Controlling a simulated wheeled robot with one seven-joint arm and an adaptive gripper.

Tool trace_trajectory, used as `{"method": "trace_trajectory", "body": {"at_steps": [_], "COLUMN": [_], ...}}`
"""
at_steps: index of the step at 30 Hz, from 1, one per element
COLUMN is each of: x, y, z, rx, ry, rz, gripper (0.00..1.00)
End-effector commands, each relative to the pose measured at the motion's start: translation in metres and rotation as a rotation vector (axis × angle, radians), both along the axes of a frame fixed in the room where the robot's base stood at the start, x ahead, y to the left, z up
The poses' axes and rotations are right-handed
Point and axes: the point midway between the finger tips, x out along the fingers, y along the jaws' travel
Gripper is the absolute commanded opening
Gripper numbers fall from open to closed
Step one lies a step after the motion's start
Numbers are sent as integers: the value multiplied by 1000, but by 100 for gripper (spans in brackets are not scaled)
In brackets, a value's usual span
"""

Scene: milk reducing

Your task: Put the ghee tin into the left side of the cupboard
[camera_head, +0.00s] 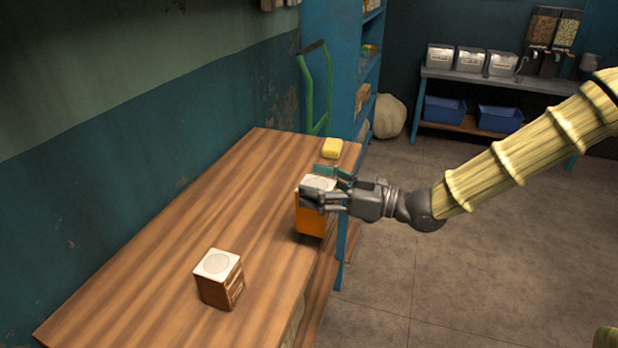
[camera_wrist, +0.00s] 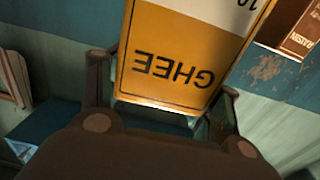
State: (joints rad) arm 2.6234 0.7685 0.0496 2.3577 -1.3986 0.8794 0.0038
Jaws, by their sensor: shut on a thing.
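The ghee tin (camera_head: 311,219) is an orange box with a pale top, at the right edge of the wooden table in the head view. My gripper (camera_head: 322,190) is shut on its upper part from the right. In the wrist view the tin (camera_wrist: 185,60) shows its yellow face with the upside-down word GHEE, between my gripper's fingers. The tin looks upright; I cannot tell whether its base touches the table. The blue cupboard (camera_head: 333,60) stands open-shelved behind the table's far end. Its left side is mostly hidden by its side panel.
A brown box with a white top (camera_head: 219,279) stands nearer on the wooden table (camera_head: 150,290). A yellow block (camera_head: 332,148) lies at the far end. A green tubular frame (camera_head: 327,90) leans by the wall. Open floor (camera_head: 470,260) lies to the right.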

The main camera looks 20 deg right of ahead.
Motion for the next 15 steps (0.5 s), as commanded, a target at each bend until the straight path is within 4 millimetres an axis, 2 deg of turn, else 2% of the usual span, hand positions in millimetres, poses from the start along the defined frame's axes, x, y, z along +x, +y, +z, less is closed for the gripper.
{"method": "trace_trajectory", "body": {"at_steps": [9,15], "x": [17,32], "y": [6,7], "z": [38,56], "rx": [-2,-2], "ry": [1,1], "rz": [-89,-176], "gripper": [1,1]}}
